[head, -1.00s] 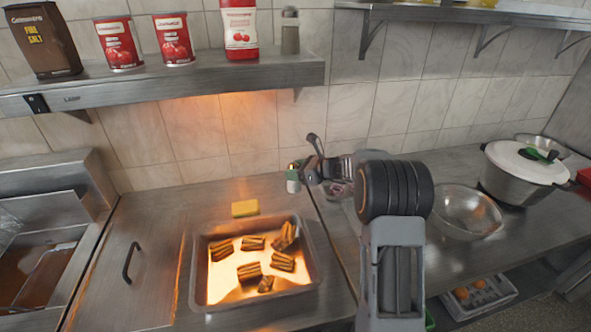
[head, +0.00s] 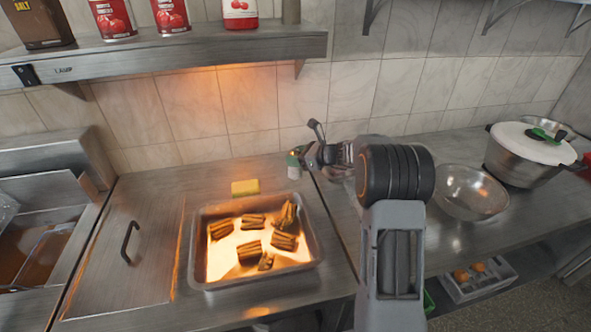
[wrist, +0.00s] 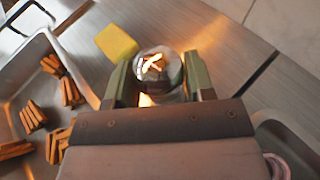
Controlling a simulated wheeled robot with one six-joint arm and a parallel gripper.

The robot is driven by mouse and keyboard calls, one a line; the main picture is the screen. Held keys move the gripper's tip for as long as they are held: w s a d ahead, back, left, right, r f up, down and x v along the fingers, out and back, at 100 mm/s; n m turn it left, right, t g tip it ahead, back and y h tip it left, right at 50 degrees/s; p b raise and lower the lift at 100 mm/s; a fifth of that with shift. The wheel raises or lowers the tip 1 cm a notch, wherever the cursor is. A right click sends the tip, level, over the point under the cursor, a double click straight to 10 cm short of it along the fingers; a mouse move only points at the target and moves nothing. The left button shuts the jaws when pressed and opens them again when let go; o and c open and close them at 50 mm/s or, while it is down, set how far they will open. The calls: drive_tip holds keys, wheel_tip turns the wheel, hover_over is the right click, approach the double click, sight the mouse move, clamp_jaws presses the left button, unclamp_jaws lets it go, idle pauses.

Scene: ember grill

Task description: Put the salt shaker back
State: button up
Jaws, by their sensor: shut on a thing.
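The salt shaker (wrist: 158,72) is between the two fingers of my gripper (wrist: 155,85) in the wrist view, its shiny metal top facing the camera. My gripper is shut on it. In the head view my gripper (head: 299,158) is over the counter, behind and right of the grill tray, with the small pale shaker (head: 294,170) at its tip. Whether the shaker's base touches the counter cannot be told.
A metal tray (head: 198,272) of browned food pieces sits front left of my gripper. A yellow sponge (head: 245,187) lies behind it. A steel bowl (head: 471,192) and a lidded pot (head: 528,155) stand right. A shelf (head: 200,50) with cans hangs above.

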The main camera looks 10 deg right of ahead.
drive_tip(key=r, duration=0.2)
drive_tip(key=s+r, duration=0.1)
drive_tip(key=r, duration=0.2)
drive_tip(key=shift+s+r, duration=0.1)
drive_tip(key=shift+r, duration=0.05)
drive_tip(key=s+r+m+t+h, duration=0.1)
drive_tip(key=s+r+m+t, duration=0.1)
drive_tip(key=s+r, duration=0.6)
drive_tip(key=s+f+m+h, duration=0.1)
drive_tip(key=s+f+h, duration=0.1)
drive_tip(key=s+f, duration=0.25)
drive_tip(key=shift+t, duration=0.4)
drive_tip(key=w+f, duration=0.1)
drive_tip(key=w, duration=0.2)
drive_tip(key=w+f+p, duration=0.1)
drive_tip(key=w, duration=0.2)
drive_tip(key=w+f+p, duration=0.1)
drive_tip(key=w, duration=0.2)
drive_tip(key=shift+a+f, duration=0.15)
drive_tip(key=shift+f, duration=0.15)
drive_tip(key=w+f, duration=0.1)
drive_tip(key=f, duration=0.1)
drive_tip(key=w+f, duration=0.2)
drive_tip(key=shift+w+f, duration=0.75)
drive_tip(key=shift+f, duration=0.15)
wheel_tip(320, 180, down, 3)
drive_tip(key=shift+r+p, duration=0.1)
drive_tip(key=shift+p, duration=0.4)
